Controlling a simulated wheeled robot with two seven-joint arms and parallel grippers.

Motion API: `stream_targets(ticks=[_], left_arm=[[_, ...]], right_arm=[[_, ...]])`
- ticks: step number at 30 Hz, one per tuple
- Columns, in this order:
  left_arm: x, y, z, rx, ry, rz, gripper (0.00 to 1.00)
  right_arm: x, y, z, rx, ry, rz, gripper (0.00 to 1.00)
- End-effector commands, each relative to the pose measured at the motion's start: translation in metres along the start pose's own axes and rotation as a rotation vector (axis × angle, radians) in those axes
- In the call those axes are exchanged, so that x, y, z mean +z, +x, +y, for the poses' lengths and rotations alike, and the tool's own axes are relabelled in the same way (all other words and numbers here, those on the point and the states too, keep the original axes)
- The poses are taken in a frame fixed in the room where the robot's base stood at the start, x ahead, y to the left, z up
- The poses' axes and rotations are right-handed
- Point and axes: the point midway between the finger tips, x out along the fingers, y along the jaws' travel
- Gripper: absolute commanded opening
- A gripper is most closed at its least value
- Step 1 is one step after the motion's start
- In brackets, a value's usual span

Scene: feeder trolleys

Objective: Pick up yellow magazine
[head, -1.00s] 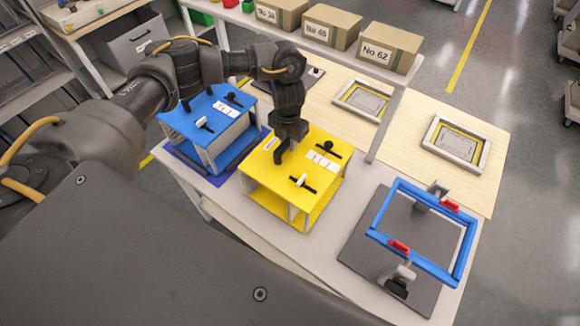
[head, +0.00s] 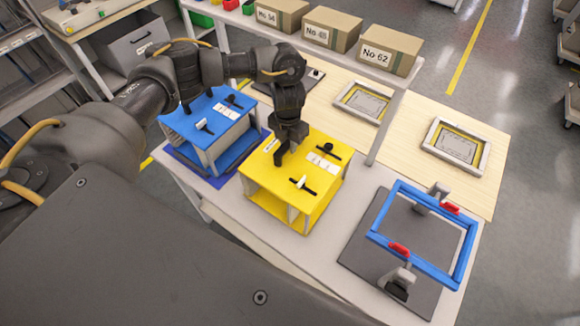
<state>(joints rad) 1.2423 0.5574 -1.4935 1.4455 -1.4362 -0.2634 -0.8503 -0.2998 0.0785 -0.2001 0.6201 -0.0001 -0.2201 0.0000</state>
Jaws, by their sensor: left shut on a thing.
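The yellow magazine (head: 312,208) is a box-like frame with a yellow top plate, black handles and white labels, standing on the light table in the head view. My left gripper (head: 284,157) reaches down onto the left part of its top plate and is shut on it. The fingers hide the part they grip. I cannot tell whether the magazine's underside is clear of the table. My right gripper is not in view.
A blue magazine (head: 205,121) stands close on the left, on a dark blue mat (head: 224,178). A blue frame with red clamps (head: 423,264) sits on a grey plate at right. Numbered cardboard boxes (head: 331,29) line the shelf behind. Two framed plates (head: 455,146) lie on the wooden surface.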

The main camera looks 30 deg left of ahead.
Motion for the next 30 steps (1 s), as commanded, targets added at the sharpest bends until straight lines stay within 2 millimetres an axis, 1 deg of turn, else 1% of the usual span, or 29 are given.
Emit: stream_targets(ticks=[7,11,14,24,30], left_arm=[[0.002,-0.005,-0.001,-0.003,0.000,-0.006,0.00],[0.003,-0.013,-0.001,-0.004,0.002,-0.008,0.00],[0.003,-0.025,-0.001,-0.003,0.002,-0.010,0.00],[0.003,-0.074,-0.001,-0.003,0.002,-0.009,0.00],[0.002,-0.093,-0.001,-0.003,0.001,-0.007,0.00]], right_arm=[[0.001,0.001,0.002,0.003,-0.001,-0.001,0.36],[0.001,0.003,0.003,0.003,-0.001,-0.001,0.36],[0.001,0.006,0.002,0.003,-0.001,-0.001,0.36],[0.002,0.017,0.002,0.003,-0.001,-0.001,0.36],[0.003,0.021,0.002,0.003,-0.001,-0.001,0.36]])
